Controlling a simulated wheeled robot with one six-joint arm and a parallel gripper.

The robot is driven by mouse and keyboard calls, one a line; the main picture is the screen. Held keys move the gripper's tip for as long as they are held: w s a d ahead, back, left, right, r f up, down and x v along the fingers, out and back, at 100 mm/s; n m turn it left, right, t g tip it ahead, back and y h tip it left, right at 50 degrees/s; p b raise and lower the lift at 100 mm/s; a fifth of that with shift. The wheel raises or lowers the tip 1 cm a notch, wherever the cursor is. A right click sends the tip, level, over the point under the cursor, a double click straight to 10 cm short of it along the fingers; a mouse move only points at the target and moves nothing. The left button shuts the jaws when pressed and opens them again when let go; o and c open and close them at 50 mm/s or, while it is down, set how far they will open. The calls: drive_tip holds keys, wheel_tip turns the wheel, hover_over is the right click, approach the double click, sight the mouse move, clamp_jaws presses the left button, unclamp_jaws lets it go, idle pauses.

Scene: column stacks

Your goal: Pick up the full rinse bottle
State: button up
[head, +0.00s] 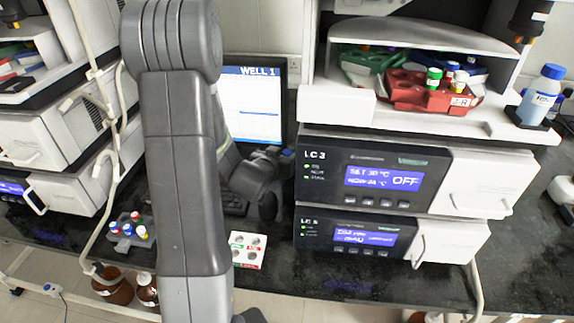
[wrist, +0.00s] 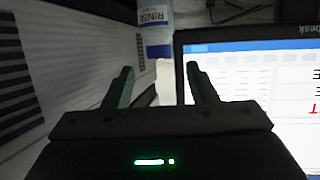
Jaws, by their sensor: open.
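A bottle with a white label reading RINSE (wrist: 156,14) shows at the top of the wrist view, cut by the frame edge. It is beyond my fingertips and apart from them. My gripper (wrist: 160,78) is open, with nothing between its fingers. My arm hides this bottle in the head view, and its liquid level cannot be told. Another bottle (head: 541,97), with a blue cap and pale blue liquid, stands upright on a black pad on the right stack in the head view. Its label is too small to read. My gripper cannot be made out in the head view.
A monitor (head: 262,105) stands behind my arm; its screen (wrist: 250,95) is close on the right in the wrist view. A louvered white housing (wrist: 70,60) is on the left. The right instrument stack (head: 380,185) carries a red vial rack (head: 410,92). A vial tray (head: 247,250) lies on the bench.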

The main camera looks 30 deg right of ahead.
sight(286, 154)
drive_tip(key=shift+f+p+x, duration=0.15)
drive_tip(key=shift+p+x, duration=0.05)
drive_tip(key=shift+x, duration=1.2)
drive_tip(key=shift+f+p+x, duration=0.15)
drive_tip(key=shift+f+x, duration=0.05)
drive_tip(key=shift+x, duration=1.15)
drive_tip(key=shift+s, duration=0.15)
drive_tip(key=c, duration=0.9)
